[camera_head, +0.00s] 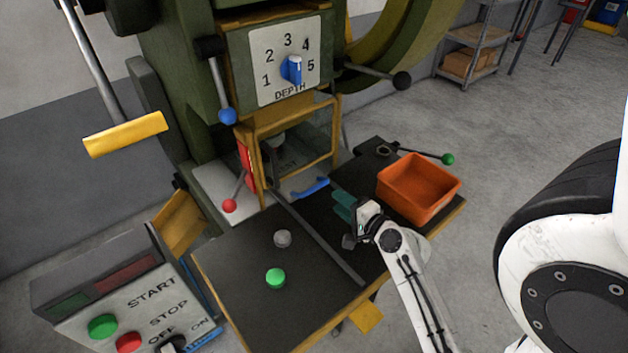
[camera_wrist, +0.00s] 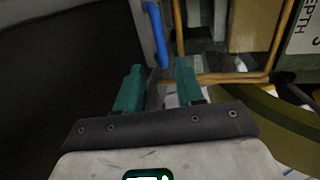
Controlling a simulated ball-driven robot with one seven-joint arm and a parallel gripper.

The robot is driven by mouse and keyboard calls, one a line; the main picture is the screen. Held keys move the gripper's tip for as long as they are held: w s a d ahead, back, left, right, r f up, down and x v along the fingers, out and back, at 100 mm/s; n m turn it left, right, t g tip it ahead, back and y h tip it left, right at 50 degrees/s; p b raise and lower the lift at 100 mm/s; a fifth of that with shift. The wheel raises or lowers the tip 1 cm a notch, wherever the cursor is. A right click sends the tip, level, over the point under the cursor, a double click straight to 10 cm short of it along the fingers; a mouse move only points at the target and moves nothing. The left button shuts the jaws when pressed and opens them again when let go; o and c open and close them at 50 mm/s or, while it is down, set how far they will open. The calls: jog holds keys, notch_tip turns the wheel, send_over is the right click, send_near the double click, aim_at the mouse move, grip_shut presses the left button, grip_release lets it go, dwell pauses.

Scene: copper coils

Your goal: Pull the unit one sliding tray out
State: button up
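A blue handle (camera_head: 310,188) sits at the front of the opening below the depth dial; the grey tray-like part it seems fixed to is mostly hidden inside the yellow-framed guard (camera_head: 290,135). The handle also shows in the wrist view (camera_wrist: 156,36), beyond and slightly left of the fingertips. My gripper (camera_head: 338,200) is over the dark table, just right of and nearer than the handle. Its two teal fingers are apart with nothing between them in the wrist view (camera_wrist: 160,75). They do not appear to touch the handle.
An orange bin (camera_head: 418,187) stands right of my gripper. A long grey bar (camera_head: 318,236) crosses the dark table (camera_head: 235,262). A red-knobbed lever (camera_head: 230,205) is left of the opening. A control panel (camera_head: 125,315) stands front left. Open floor lies to the right.

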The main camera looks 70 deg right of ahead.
aim_at(317, 186)
jog(key=x, duration=1)
jog(key=shift+w, duration=0.35)
jog(key=shift+c, duration=0.2)
grip_shut()
